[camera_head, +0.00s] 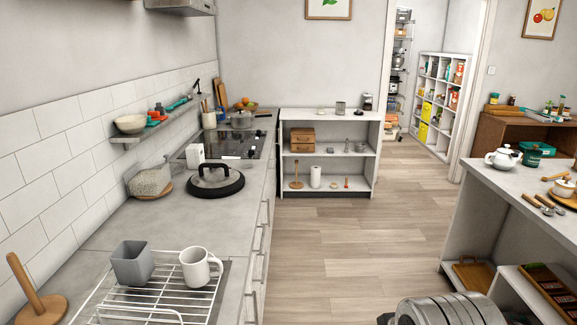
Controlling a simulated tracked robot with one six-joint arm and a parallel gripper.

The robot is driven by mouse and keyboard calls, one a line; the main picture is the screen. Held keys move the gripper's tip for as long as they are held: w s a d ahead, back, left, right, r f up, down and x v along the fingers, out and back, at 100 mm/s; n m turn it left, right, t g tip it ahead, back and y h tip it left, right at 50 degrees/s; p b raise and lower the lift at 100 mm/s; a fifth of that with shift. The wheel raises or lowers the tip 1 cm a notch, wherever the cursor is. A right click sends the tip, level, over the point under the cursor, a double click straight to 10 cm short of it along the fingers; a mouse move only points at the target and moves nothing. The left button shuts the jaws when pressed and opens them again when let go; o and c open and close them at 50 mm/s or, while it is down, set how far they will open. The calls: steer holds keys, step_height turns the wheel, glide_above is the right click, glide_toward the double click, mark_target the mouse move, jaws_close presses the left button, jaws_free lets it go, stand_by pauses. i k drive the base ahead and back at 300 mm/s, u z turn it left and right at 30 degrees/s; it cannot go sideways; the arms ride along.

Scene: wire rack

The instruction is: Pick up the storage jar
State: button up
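No thing in view is plainly marked as the storage jar. A grey square container (132,264), open at the top, stands upright on the white wire rack (150,312) at the lower left. A white mug (200,267) stands just right of it on the same rack, apart from it. A teal lidded pot (533,154) stands on the right counter and could also be a jar. I cannot tell which of these is the storage jar. A metallic part of my arm shows at the bottom right; my gripper's fingers are not in view.
A wooden roll holder (40,305) stands left of the rack. A black-rimmed lid (215,182) lies farther along the left counter. A low white shelf (330,115) stands at the back. The wooden floor (345,225) between the counters is clear.

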mark_target(320, 111)
steer(key=z, duration=0.3)
steer(key=i, duration=1.45)
steer(key=z, duration=0.35)
steer(key=i, duration=2.95)
steer(key=u, duration=0.45)
steer(key=i, duration=1.4)
steer(key=u, duration=0.35)
